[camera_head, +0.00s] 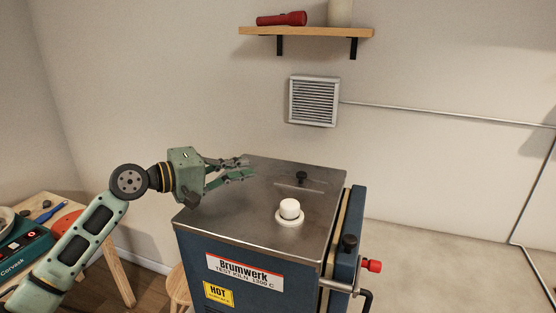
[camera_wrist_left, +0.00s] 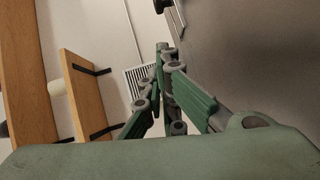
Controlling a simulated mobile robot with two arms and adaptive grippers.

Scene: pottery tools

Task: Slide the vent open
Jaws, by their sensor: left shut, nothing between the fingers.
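The kiln (camera_head: 225,222) has a grey metal top with a small black knob (camera_head: 301,177) standing at a narrow slot or slider strip (camera_head: 312,187) towards the back. This looks like the vent slider; I cannot tell how far open it is. The knob also shows at the top edge of the left wrist view (camera_wrist_left: 160,5). My left gripper (camera_head: 249,168) is shut and empty, above the back left part of the kiln top. It points right towards the knob, apart from it. My right gripper is not in view.
A white plug on a round base (camera_head: 289,212) stands on the kiln top, in front of the knob. A louvred wall grille (camera_head: 314,101) and a shelf (camera_head: 305,32) with a red torch (camera_head: 281,19) are behind. A wooden table (camera_head: 113,258) stands at left.

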